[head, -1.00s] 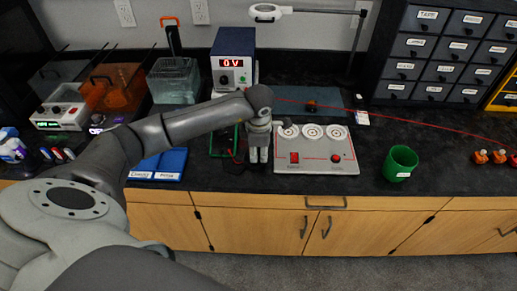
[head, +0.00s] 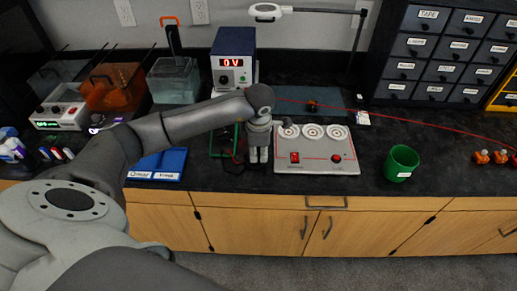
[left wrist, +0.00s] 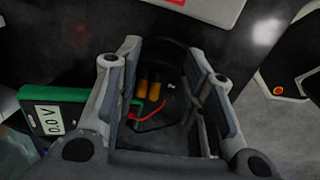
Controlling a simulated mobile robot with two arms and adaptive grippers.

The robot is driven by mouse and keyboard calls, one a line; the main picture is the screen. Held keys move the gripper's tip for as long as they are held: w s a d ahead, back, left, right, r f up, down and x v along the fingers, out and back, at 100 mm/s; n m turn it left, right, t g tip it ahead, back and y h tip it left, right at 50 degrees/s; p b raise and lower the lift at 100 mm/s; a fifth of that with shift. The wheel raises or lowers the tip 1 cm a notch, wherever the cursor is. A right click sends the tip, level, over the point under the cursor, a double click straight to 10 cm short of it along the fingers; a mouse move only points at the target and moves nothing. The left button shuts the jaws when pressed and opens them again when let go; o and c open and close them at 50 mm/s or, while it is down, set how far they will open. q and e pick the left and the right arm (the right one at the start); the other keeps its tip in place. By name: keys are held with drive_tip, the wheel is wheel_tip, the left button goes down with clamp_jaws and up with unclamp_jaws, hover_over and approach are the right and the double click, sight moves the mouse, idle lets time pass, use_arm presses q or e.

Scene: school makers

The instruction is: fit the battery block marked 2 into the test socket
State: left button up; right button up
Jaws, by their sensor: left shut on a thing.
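My left gripper (head: 258,157) points down at the counter, left of the white panel. In the left wrist view its two fingers (left wrist: 160,48) stand apart, shut on a dark block whose outline is hard to make out; no number can be read on it. Close by is a green meter (left wrist: 52,119) reading 0.0 V. In the head view the green-edged device (head: 224,141) is partly hidden by my arm. My right gripper is not in view.
The white panel (head: 316,160) with round dials lies just right of the gripper. A green cup (head: 401,163) stands farther right. Blue trays (head: 158,165) lie to the left. A power supply (head: 233,61) reading 0 V stands behind.

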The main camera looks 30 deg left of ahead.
sight(259, 151)
use_arm(q)
drive_tip(key=shift+f+b, duration=0.55)
drive_tip(key=shift+f, duration=0.05)
drive_tip(key=o, duration=0.7)
drive_tip(key=shift+o, duration=0.2)
drive_tip(key=shift+r, duration=0.1)
drive_tip(key=shift+s+d+r+p, duration=0.1)
drive_tip(key=shift+s+r+p, duration=0.05)
drive_tip(key=shift+r+p, duration=0.65)
drive_tip(key=shift+s+d+r+p, duration=0.1)
drive_tip(key=shift+r+p, duration=0.35)
drive_tip(key=shift+r, duration=0.5)
drive_tip(key=shift+s+d+r+p, duration=0.1)
drive_tip(key=shift+s+r+p, duration=0.05)
drive_tip(key=shift+r+p, duration=0.65)
drive_tip(key=r+p, duration=0.1)
drive_tip(key=r, duration=0.1)
drive_tip(key=r+p, duration=0.1)
drive_tip(key=s+r+p, duration=0.1)
drive_tip(key=r, duration=0.1)
drive_tip(key=shift+d+r, duration=0.3)
